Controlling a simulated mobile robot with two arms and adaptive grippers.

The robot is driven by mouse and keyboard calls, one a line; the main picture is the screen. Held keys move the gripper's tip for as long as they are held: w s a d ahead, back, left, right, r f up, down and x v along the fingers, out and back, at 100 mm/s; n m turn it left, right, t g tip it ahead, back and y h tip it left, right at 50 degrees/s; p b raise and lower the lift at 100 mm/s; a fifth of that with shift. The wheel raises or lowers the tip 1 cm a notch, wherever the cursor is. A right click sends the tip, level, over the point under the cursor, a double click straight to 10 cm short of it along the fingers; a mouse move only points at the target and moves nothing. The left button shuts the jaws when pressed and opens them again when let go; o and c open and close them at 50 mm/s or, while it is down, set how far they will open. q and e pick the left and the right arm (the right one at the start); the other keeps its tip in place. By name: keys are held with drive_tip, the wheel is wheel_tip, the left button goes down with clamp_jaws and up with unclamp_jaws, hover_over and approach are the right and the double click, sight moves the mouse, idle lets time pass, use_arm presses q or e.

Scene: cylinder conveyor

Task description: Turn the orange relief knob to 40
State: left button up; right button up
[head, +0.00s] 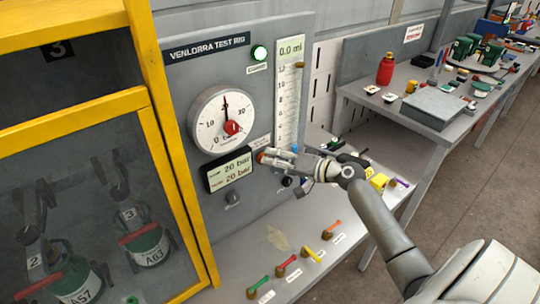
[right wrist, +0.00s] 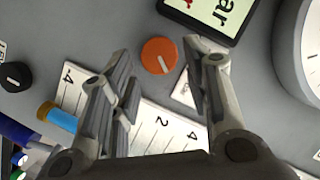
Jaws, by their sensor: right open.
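The orange relief knob (right wrist: 159,55), with a pale line across its face, sits on the grey panel. In the head view the orange knob (head: 260,157) shows at my right gripper's tips, right of the display. My right gripper (head: 272,157) is open. In the right wrist view its two fingers (right wrist: 157,62) stand apart with the knob between and just beyond their tips; I see no contact. The display (head: 229,170) reads 20 bar on both lines. My left gripper is not in view.
A scaled tube (head: 289,105) stands above the gripper. A black knob (head: 232,198) is below the display. Coloured valve handles (head: 289,266) line the bench below. The yellow-framed cabinet (head: 160,130) stands on the left. A side bench (head: 425,141) holds parts and a red bottle (head: 385,70).

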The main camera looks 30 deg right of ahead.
drive_tip(key=shift+x, duration=1.15)
drive_tip(key=shift+s, duration=0.1)
drive_tip(key=shift+c, duration=0.3)
drive_tip(key=c, duration=0.7)
drive_tip(key=shift+a+f+m+t+h+b, duration=0.3)
drive_tip(key=shift+m+t+h+b, duration=0.95)
drive_tip(key=shift+m, duration=3.85)
drive_tip(key=shift+a+f+m+t+h+b, duration=0.1)
drive_tip(key=shift+f+m+t+h+b, duration=0.35)
drive_tip(key=shift+m+t+b, duration=3.1)
drive_tip(key=shift+a+f+m+g+h+b, duration=0.2)
drive_tip(key=shift+m+g+h+b, duration=0.6)
drive_tip(key=shift+m, duration=5.85)
drive_tip(key=shift+f+h, duration=0.1)
drive_tip(key=shift+h, duration=0.2)
